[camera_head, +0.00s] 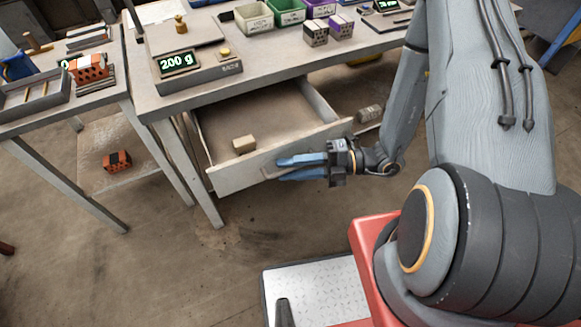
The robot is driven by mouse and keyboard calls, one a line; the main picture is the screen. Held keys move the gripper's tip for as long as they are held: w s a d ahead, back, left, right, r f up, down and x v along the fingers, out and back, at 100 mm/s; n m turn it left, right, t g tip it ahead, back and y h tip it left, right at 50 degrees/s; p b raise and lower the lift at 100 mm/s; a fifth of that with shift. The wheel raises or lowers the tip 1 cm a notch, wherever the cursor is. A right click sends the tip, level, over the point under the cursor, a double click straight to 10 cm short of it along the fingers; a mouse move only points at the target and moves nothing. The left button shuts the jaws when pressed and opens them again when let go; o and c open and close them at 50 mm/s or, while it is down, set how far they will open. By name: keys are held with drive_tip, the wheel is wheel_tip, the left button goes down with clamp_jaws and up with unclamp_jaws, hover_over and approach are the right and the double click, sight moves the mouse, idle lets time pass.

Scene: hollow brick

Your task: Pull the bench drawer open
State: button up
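The bench drawer (235,177) stands pulled well out from under the bench (300,67), and its inside shows. A small tan block (244,144) lies in it near the front panel. My gripper (287,167) is at the right part of the drawer's front panel, with its blue fingers pointing left. The two fingers show one above the other with a narrow gap. I cannot tell whether the fingers grip anything or touch the panel.
A scale reading 200 g (196,75) stands on the bench, with green (287,11) and white (254,18) bins behind. A side table (72,101) is at left. An orange hollow brick (117,161) lies on a low shelf. The floor before the drawer is clear.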

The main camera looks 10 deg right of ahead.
drive_tip(key=d+b, duration=0.1)
drive_tip(key=d, duration=0.6)
drive_tip(key=shift+s+d+r+b, duration=0.3)
drive_tip(key=shift+s+d+b, duration=0.1)
idle(0.3)
drive_tip(key=s+r+n+g+h, duration=0.3)
drive_tip(key=n+g+h, duration=0.15)
drive_tip(key=n, duration=0.55)
drive_tip(key=s+r+n+g+h, duration=0.3)
drive_tip(key=r+n+h, duration=0.15)
drive_tip(key=n, duration=0.55)
drive_tip(key=w+d+r+n+t+h, duration=0.2)
drive_tip(key=r+n+t+h, duration=0.1)
drive_tip(key=n, duration=0.6)
drive_tip(key=w+d+r+n+t+h, duration=0.2)
drive_tip(key=r+n+h, duration=0.3)
drive_tip(key=n, duration=0.5)
drive_tip(key=shift+w+r+t, duration=0.2)
drive_tip(key=shift+w+t, duration=0.35)
